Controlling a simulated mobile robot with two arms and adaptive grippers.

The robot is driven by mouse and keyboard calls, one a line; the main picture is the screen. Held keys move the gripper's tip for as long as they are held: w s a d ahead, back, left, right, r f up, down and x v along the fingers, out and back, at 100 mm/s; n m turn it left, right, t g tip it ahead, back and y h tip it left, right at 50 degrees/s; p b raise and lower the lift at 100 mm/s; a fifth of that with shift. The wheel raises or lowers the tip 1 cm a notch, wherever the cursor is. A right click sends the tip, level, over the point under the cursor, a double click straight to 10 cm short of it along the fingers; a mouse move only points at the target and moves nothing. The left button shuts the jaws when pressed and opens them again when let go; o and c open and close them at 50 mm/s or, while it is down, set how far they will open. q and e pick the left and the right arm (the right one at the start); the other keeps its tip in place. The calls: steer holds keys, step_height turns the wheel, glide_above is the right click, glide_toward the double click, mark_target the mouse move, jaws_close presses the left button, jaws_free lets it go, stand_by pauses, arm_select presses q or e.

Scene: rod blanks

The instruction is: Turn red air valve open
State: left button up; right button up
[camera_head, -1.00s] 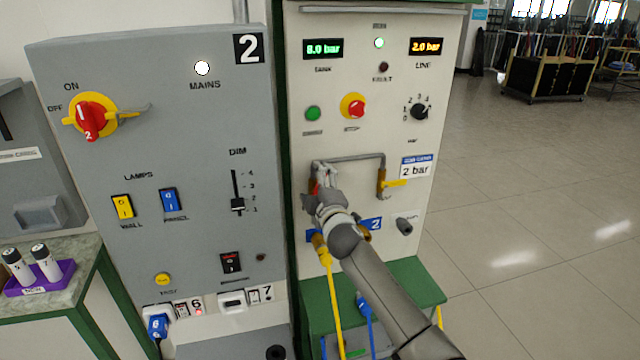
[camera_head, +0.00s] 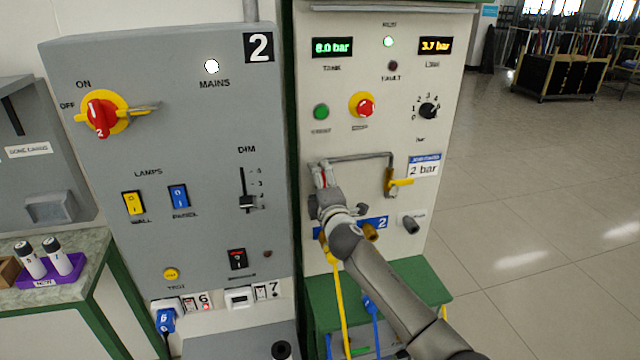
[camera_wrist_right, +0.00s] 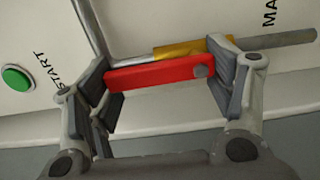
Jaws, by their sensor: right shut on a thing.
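The red air valve lever (camera_wrist_right: 160,73) lies nearly in line with the pipe in the right wrist view, against a brass valve body (camera_wrist_right: 190,49). My right gripper (camera_wrist_right: 166,78) is shut on the red lever, with one finger at each end of it. In the head view my right gripper (camera_head: 325,178) is at the left end of the bent pipe (camera_head: 362,157) on the white panel and hides most of the valve. The line display (camera_head: 435,46) reads 3.7 bar. My left gripper is not in view.
A yellow hose (camera_head: 341,300) hangs below my right arm. A grey switch panel (camera_head: 200,130) stands to the left.

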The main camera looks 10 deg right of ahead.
steer(key=o, duration=1.5)
steer(key=shift+c, duration=0.2)
steer(key=shift+s, duration=0.1)
steer(key=s, duration=1.2)
steer(key=shift+d, duration=0.2)
steer(key=shift+w, duration=0.1)
